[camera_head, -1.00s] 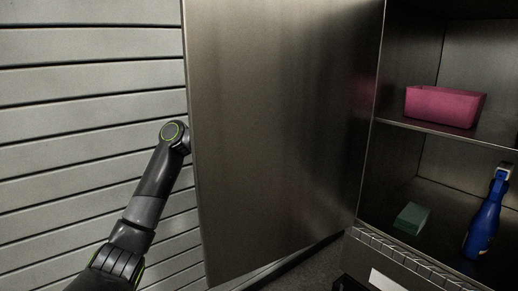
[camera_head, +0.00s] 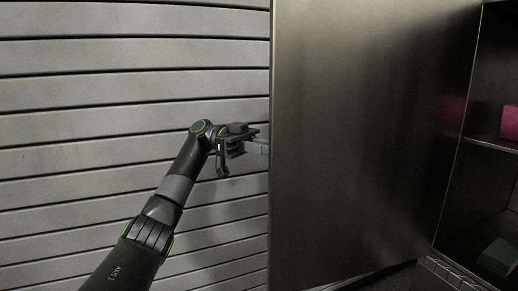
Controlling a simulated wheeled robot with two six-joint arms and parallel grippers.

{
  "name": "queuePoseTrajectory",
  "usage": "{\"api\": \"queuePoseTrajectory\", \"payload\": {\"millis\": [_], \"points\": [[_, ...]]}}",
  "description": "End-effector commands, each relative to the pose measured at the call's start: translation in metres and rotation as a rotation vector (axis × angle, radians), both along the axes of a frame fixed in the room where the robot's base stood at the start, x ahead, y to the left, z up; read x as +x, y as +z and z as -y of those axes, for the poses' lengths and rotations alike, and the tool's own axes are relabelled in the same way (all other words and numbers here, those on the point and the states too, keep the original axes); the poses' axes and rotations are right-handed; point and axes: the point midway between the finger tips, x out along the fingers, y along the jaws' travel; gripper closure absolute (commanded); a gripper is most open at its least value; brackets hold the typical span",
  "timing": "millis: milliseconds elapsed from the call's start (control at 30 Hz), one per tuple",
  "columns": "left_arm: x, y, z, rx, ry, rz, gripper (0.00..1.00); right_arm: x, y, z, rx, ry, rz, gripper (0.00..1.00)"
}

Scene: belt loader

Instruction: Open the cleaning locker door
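The cleaning locker door (camera_head: 360,140) is a dark brushed-metal panel, swung open with the locker's inside showing to its right. My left arm comes in from the lower left. My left gripper (camera_head: 262,147) is at the door's free left edge, and its fingertips reach to or behind that edge. Whether the fingers are open, or touch the door, I cannot tell. The door handle is not visible. My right gripper is not in view.
Inside the locker (camera_head: 490,110) a pink bin (camera_head: 510,124) sits on the shelf and a green block (camera_head: 498,257) lies below. A slatted grey wall (camera_head: 100,110) fills the left side, behind my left arm.

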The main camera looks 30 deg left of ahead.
Motion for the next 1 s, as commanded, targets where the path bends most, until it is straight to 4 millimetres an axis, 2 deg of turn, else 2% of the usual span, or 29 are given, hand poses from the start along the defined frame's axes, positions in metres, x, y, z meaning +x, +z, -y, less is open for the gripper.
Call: {"api": "queuePoseTrajectory", "payload": {"millis": [100,267,833,933,1000], "points": [[0.001,0.001,-0.013,0.000,0.000,0.000,0.84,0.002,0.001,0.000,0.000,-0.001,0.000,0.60],[0.000,0.000,-0.021,0.000,-0.001,0.000,0.84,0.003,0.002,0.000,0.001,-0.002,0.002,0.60],[0.001,0.000,-0.022,0.001,-0.001,-0.001,0.84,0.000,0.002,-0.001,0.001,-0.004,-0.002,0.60],[0.006,-0.011,-0.021,0.006,0.018,-0.030,0.84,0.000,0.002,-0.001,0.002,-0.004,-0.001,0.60],[0.017,-0.034,-0.019,0.020,0.055,-0.090,0.84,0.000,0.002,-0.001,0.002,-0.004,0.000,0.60]]}}
